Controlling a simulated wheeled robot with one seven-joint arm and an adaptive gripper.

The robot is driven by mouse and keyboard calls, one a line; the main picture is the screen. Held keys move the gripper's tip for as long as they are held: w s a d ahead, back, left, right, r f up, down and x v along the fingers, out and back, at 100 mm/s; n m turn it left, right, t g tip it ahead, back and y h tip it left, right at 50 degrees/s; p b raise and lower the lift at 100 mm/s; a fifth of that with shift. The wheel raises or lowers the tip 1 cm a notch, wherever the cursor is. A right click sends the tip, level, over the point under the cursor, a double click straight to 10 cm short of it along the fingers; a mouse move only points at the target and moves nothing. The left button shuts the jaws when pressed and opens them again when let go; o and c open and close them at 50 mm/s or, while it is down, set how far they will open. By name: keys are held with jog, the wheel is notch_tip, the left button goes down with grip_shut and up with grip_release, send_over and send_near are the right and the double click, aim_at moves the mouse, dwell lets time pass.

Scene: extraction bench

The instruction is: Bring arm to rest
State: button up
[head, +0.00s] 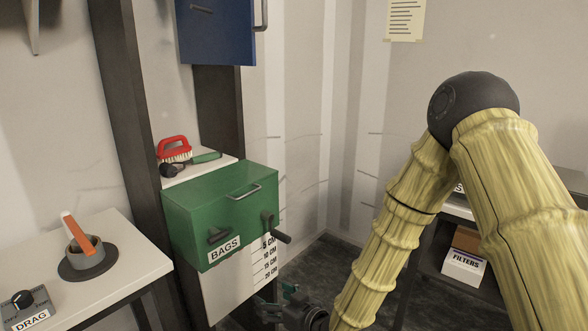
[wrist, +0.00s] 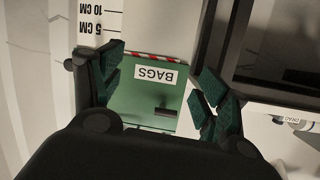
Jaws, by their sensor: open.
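My arm, in a yellow ribbed cover, comes in from the right of the head view, bends at a dark elbow and runs down to the bottom edge. My gripper (head: 272,305) is low in the head view, below the green box marked BAGS (head: 222,205), and is partly cut off. In the wrist view my gripper (wrist: 160,85) is open, with its green-padded fingers apart and nothing between them. The green box (wrist: 135,103) shows upside down beyond the fingers, apart from them as far as I can tell.
A ruler marked in centimetres (head: 265,260) is beside the box. A red brush (head: 174,148) lies on the shelf behind. A FILTERS box (head: 463,267) sits on a low shelf at right.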

jog(key=s+d+f+m+g+h+p, duration=0.2)
jog(key=s+d+f+m+g+h, duration=0.35)
jog(key=s+d+f, duration=1.2)
jog(key=s+d+f+m+g+h+p, duration=0.1)
jog(key=s+d+f+g+h, duration=0.1)
jog(key=s+d, duration=0.4)
jog(key=s+d+f+m+g+h+p, duration=0.1)
jog(key=s+d+f+g+h, duration=0.2)
jog(key=s, duration=1.1)
jog(key=d+f, duration=0.2)
jog(key=d, duration=0.1)
jog(key=shift+s+d, duration=0.15)
jog(key=shift+s, duration=0.05)
jog(key=shift+m, duration=0.25)
